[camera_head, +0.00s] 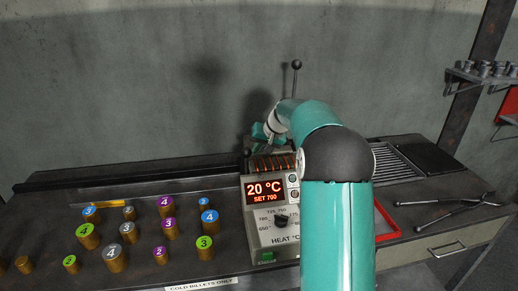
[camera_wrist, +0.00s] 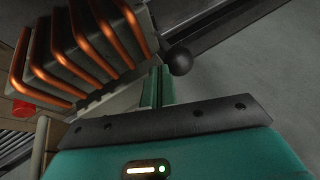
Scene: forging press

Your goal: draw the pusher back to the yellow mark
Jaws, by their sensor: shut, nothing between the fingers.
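My gripper (camera_head: 260,134) is at the back of the heater, partly hidden by my own arm in the head view. In the wrist view its teal fingers (camera_wrist: 157,86) are together, with nothing seen between them. A dark ball knob (camera_wrist: 179,61) is just beyond and right of the fingertips; whether they touch it I cannot tell. It looks like the pusher's knob, at the end of a long dark rail (camera_wrist: 225,32). In the head view the rail (camera_head: 140,180) runs left from the heater along the bench's back.
The heater (camera_head: 270,212) reads 20 °C, set 700; its copper coils (camera_wrist: 85,45) are close to my gripper. Several numbered billets (camera_head: 115,258) stand on the bench at left. A ball-topped lever (camera_head: 296,65) rises behind. Tongs (camera_head: 450,207) and a red tray (camera_head: 387,237) lie right.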

